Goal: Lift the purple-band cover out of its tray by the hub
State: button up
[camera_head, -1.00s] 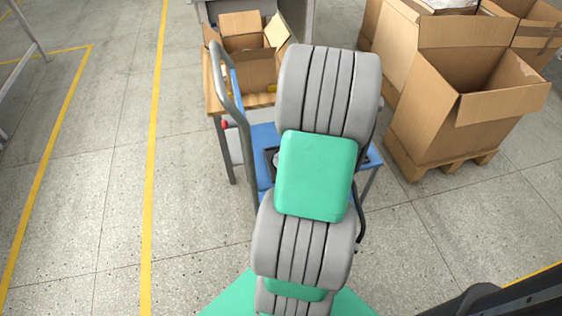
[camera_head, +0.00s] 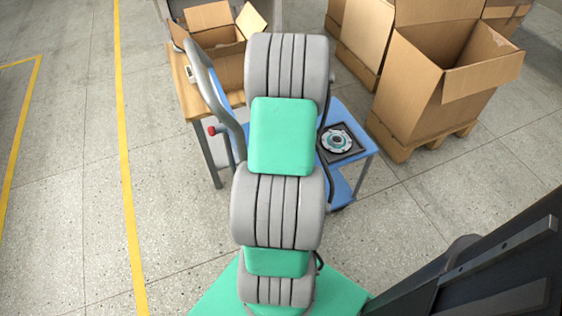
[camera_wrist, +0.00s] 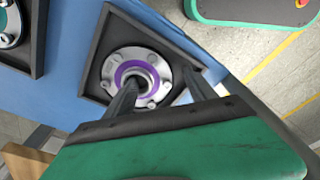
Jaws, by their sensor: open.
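The purple-band cover (camera_wrist: 117,73) is a round silver disc with a purple ring around a central hub, in the wrist view. It sits in a square black tray (camera_wrist: 112,24) on the blue cart top. My gripper (camera_wrist: 163,77) is open, its two dark fingers apart and pointing toward the cover. The left finger overlaps the cover's lower edge in the picture; the right one is over the tray's right side. I cannot tell their height above it. In the head view my arm hides the purple-band cover and my gripper.
A teal-band cover (camera_head: 337,141) in its own black tray lies on the blue cart (camera_head: 362,137); it also shows at the wrist view's left edge (camera_wrist: 8,28). A wooden table (camera_head: 190,98) with an open box stands behind left. Large cartons (camera_head: 425,92) stand right.

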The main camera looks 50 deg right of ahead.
jog(key=shift+f, duration=0.1)
jog(key=shift+c, duration=0.5)
grip_shut()
